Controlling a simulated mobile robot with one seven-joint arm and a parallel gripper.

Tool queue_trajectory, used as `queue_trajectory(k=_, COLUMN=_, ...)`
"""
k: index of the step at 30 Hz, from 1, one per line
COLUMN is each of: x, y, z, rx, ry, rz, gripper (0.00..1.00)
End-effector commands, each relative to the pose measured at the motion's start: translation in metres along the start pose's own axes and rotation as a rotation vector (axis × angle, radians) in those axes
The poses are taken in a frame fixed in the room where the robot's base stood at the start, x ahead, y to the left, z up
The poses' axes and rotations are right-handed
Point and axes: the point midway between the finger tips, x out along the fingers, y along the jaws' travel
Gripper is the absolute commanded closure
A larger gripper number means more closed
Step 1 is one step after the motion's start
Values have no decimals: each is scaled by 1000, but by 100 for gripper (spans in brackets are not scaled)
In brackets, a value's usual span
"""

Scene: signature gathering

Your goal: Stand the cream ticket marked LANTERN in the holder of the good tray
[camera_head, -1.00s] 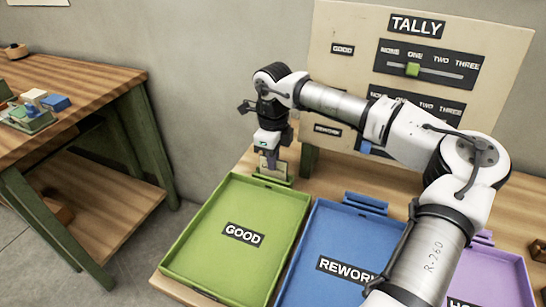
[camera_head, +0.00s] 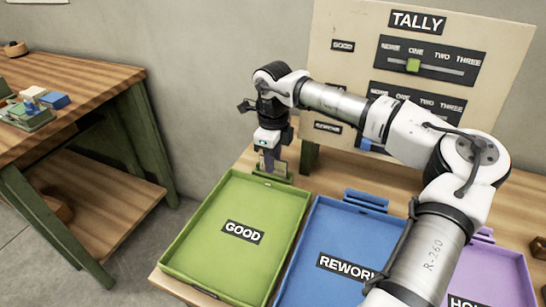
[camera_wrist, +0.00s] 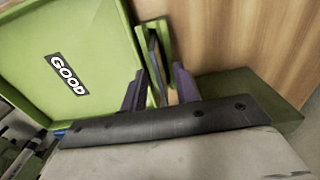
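The green good tray (camera_head: 200,222) lies on the bench in the head view, with its green holder (camera_head: 281,172) at its back edge. The wrist view shows the tray (camera_wrist: 115,45) and the holder (camera_wrist: 166,35) too. My gripper (camera_head: 269,160) points down at the holder. In the wrist view its two dark fingers (camera_wrist: 160,80) are apart, one on each side of the holder. A dark narrow strip runs between them; I cannot tell whether it is the slot or a ticket's edge. No cream face or LANTERN lettering can be made out.
The blue rework tray (camera_head: 335,245) and a purple tray (camera_head: 500,270) lie to the right. The tally board (camera_head: 345,60) stands behind my arm. A side table (camera_head: 75,85) at the left bears a tray with coloured blocks.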

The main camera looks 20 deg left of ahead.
Motion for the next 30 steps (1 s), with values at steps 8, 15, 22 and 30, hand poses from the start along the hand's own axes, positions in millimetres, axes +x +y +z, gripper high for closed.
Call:
queue_trajectory(k=8, x=-13, y=-1, z=0, rx=1, ry=0, rz=-2, gripper=70)
queue_trajectory(k=15, x=-65, y=-1, z=0, rx=2, ry=0, rz=-5, gripper=70)
queue_trajectory(k=22, x=-113, y=0, z=0, rx=2, ry=-1, rz=-3, gripper=70)
queue_trajectory(k=30, x=-137, y=0, z=0, rx=-1, ry=1, rz=-1, gripper=70)
